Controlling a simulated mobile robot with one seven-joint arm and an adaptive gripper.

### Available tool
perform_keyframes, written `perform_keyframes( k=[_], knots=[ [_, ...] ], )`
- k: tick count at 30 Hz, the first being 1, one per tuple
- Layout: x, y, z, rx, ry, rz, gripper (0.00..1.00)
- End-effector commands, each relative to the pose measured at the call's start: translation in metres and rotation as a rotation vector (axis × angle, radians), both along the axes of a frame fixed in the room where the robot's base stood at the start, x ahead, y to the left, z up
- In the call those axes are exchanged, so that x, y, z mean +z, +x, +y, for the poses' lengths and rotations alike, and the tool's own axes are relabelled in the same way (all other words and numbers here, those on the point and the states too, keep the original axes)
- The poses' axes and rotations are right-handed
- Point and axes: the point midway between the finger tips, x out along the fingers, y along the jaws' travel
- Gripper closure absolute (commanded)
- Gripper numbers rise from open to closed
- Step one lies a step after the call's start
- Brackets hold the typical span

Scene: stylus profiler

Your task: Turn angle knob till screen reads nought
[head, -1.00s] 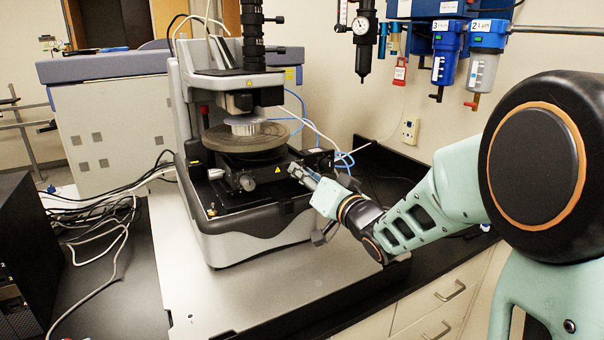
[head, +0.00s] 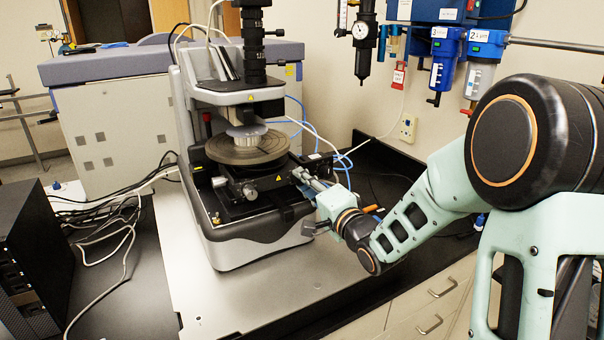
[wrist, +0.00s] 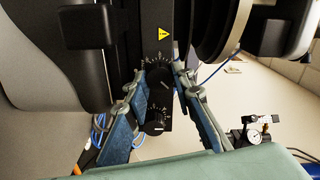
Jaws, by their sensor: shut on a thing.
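The stylus profiler (head: 250,225) stands on the bench, with a round stage (head: 246,149) on a black base. My gripper (head: 305,179) is at the right side of that base. In the wrist view, my gripper (wrist: 160,82) has one finger on each side of the upper black knob (wrist: 159,84), which has white dial marks, and is shut on it. A lower black knob (wrist: 156,122) with a similar dial sits between the fingers, nearer the palm. I cannot read which one is labelled angle. No readable screen shows in either view.
A black computer case (head: 35,245) and loose cables (head: 105,235) are to the left. Blue air filters (head: 446,55) and a gauge (head: 361,31) hang on the wall behind my arm. Blue tubing (head: 313,135) runs behind the stage. The bench plate in front is bare.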

Motion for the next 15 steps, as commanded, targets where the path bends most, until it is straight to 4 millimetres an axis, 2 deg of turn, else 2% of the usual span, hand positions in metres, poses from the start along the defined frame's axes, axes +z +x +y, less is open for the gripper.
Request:
perform_keyframes(
  k=[1,5,15],
  knots=[
    [-0.0011,0.0002,-0.0003,-0.001,-0.002,-0.001,0.74],
    [-0.0010,0.0001,-0.0002,-0.001,-0.003,-0.002,0.60],
    [-0.0008,-0.0042,-0.0035,-0.001,-0.005,-0.003,0.60]
  ],
)
